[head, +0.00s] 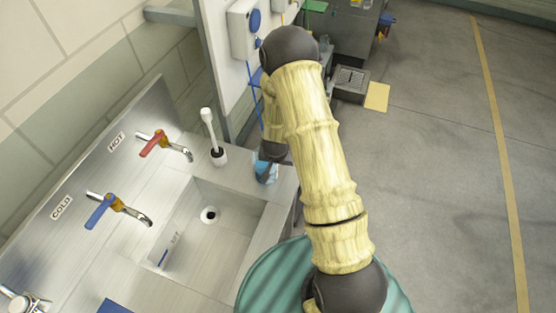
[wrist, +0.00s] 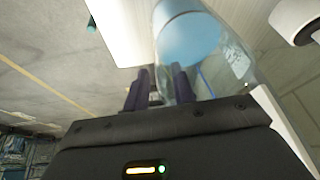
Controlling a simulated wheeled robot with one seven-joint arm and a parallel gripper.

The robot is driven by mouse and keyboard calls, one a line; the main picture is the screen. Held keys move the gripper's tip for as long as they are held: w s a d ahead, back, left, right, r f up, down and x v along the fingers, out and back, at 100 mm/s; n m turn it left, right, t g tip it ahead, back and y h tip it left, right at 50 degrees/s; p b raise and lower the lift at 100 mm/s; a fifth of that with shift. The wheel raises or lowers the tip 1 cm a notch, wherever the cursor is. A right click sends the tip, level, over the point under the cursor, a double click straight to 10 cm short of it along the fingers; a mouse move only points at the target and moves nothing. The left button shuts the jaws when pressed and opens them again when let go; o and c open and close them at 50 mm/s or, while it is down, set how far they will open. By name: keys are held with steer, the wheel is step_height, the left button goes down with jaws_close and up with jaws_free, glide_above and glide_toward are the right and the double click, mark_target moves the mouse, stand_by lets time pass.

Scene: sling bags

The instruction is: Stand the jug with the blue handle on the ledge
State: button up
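The jug (head: 265,168) is clear with light blue in it. It is at the right end of the steel sink counter in the head view, partly hidden by my arm. In the wrist view the jug (wrist: 190,38) fills the top middle, its clear wall reaching down behind the right finger. My gripper (head: 270,152) is right at the jug; its two dark fingers (wrist: 160,72) show a narrow gap. I cannot make out the blue handle, nor whether the fingers hold it. Which surface is the ledge is not clear.
The sink basin (head: 209,215) lies left of the jug. A white brush in a holder (head: 218,156) stands close behind it. A red-handled hot tap (head: 160,143) and a blue-handled cold tap (head: 115,205) stick out from the backsplash. Open floor (head: 430,180) lies right.

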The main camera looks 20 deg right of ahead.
steer(key=b+v, duration=0.1)
steer(key=v, duration=1.1)
steer(key=shift+b, duration=0.3)
steer(key=shift+r, duration=0.15)
steer(key=s+r+n+g+y, duration=0.1)
steer(key=s+r+n, duration=0.4)
steer(key=s+r, duration=0.7)
steer(key=s, duration=0.2)
steer(key=shift+s+g+y, duration=0.25)
steer(key=shift+g+y, duration=0.05)
